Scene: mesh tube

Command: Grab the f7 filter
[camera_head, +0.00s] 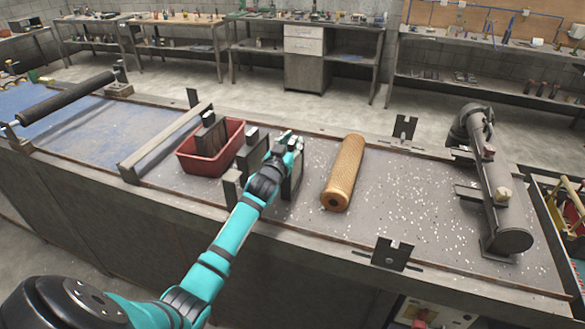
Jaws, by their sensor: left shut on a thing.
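My left gripper (290,145) is over the middle of the workbench, at the end of the teal arm. It is shut on a dark, flat, upright panel with a pale edge (293,177), which I take to be the f7 filter; no label is readable. The arm and gripper hide part of it, and I cannot tell whether its bottom touches the bench. Another dark upright panel (246,158) stands just left of the gripper. My right gripper is not in view.
A golden mesh tube (343,170) lies right of the gripper. A red bin (205,164) holding a dark piece stands to the left. A grey clamp-like machine (490,180) is at the right. Speckled bench surface (415,200) is open between tube and machine.

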